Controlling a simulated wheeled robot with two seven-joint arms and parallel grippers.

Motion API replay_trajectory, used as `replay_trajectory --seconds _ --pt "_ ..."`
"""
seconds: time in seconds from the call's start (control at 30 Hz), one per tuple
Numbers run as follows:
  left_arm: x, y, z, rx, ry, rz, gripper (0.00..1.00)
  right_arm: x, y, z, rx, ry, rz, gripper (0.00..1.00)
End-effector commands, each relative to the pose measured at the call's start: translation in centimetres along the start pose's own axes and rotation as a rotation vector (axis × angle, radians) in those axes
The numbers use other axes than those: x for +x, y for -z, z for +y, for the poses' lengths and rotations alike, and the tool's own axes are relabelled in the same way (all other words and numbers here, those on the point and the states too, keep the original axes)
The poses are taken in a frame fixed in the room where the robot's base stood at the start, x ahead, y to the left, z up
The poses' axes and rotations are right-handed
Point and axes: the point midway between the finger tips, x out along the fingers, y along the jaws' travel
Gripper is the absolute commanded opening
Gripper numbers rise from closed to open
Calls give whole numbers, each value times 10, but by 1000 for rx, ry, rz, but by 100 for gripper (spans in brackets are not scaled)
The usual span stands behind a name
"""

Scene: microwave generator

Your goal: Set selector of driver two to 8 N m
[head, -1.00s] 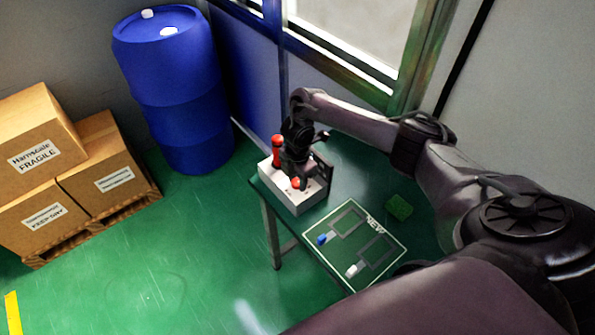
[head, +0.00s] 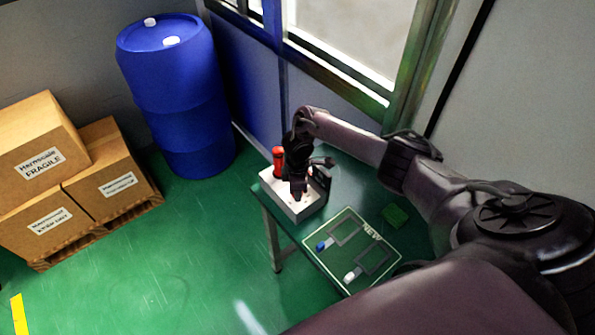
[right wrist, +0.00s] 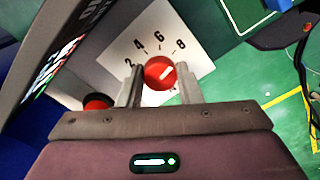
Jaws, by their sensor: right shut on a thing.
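A white box (head: 306,213) stands on the green table. In the right wrist view its white face (right wrist: 196,50) carries the numbers 2, 4, 6 and 8 around a red selector knob (right wrist: 158,72). The knob's pale pointer slants up to the right, toward the 8 side; I cannot tell if it lines up exactly. My right gripper (head: 296,193) is over the box, and its fingers (right wrist: 159,88) are shut on the knob's two sides. In the head view the gripper hides the knob. A red-handled driver (head: 278,160) stands upright at the box's back left.
A green mat (head: 352,246) marked NEW, with a blue-tipped and a white-tipped piece, lies in front of the box. A blue barrel (head: 180,100) and cartons (head: 105,185) stand on the floor at left.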

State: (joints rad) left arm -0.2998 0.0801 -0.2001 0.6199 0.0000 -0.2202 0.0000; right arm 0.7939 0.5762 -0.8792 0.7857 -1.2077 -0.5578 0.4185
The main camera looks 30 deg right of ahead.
Motion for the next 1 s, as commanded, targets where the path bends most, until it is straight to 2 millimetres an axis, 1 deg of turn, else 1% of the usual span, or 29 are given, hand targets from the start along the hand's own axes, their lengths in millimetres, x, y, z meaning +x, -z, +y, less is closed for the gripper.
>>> replay_trajectory --seconds 0.47,0.5,0.63,0.67,0.9,1.0 --pt "-1 0 0 0 0 0 36 -1 0 2 15 -4 1 9" --pt "-1 0 0 0 0 0 36 -1 0 2 15 -4 1 35" --pt "-1 0 0 0 0 0 36 -1 0 1 14 -3 1 52" --pt "-1 0 0 0 0 0 36 -1 0 1 14 -3 1 54" --pt "-1 0 0 0 0 0 36 -1 0 0 13 -1 1 54" --pt "-1 0 0 0 0 0 36 -5 0 1 13 -2 1 54"
